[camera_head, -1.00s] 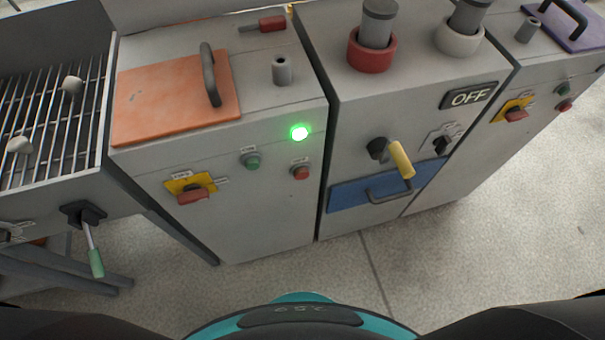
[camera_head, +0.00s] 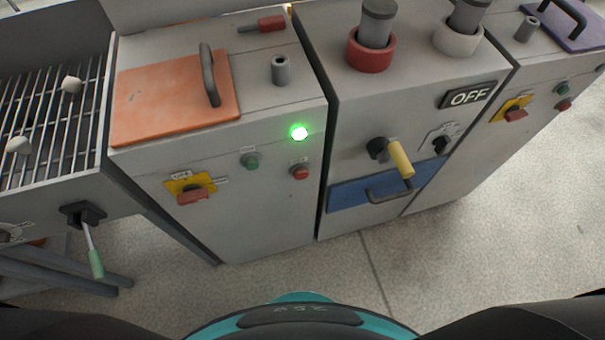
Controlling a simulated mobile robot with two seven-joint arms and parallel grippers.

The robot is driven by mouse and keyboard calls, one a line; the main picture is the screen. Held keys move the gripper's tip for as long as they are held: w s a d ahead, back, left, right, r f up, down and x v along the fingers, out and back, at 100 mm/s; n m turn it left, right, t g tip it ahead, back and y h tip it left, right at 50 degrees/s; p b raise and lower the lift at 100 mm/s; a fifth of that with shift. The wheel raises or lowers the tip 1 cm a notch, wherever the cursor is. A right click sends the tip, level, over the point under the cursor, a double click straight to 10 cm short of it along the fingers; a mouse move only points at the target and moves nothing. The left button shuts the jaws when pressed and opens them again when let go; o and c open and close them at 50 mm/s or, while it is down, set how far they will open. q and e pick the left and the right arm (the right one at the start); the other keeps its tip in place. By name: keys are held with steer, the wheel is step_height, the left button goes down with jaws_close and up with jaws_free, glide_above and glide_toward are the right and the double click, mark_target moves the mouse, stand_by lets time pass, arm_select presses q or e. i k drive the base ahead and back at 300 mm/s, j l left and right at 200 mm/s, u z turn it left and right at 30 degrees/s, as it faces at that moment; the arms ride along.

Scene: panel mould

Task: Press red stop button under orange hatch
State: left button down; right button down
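The orange hatch (camera_head: 160,98) lies flat and closed on top of the left grey cabinet, with a dark upright handle (camera_head: 209,76) near its right edge. On the cabinet's front face below are a small red button (camera_head: 299,172) at the right and a green button (camera_head: 250,160) to its left. A red switch on a yellow plate (camera_head: 190,188) sits further left. A green lamp (camera_head: 299,133) glows above the red button.
A grill rack (camera_head: 50,120) with a green-tipped lever (camera_head: 92,250) stands at the left. The middle cabinet has a yellow-handled lever (camera_head: 400,158), a blue drawer (camera_head: 350,192) and an OFF sign (camera_head: 469,96). A purple hatch (camera_head: 572,30) is at the far right. The floor in front is clear.

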mark_target(301, 173)
steer(key=j+z, duration=0.15)
steer(key=j, duration=0.25)
steer(key=k+j+z, duration=0.15)
steer(key=j, duration=0.25)
steer(key=j+z, duration=0.15)
steer(key=j, duration=0.25)
steer(key=k+j+z, duration=0.1)
steer(key=j, duration=0.3)
steer(key=k+j+z, duration=0.15)
steer(key=j, duration=0.25)
steer(key=j+z, duration=0.15)
steer(key=j, duration=0.2)
steer(key=k, duration=0.05)
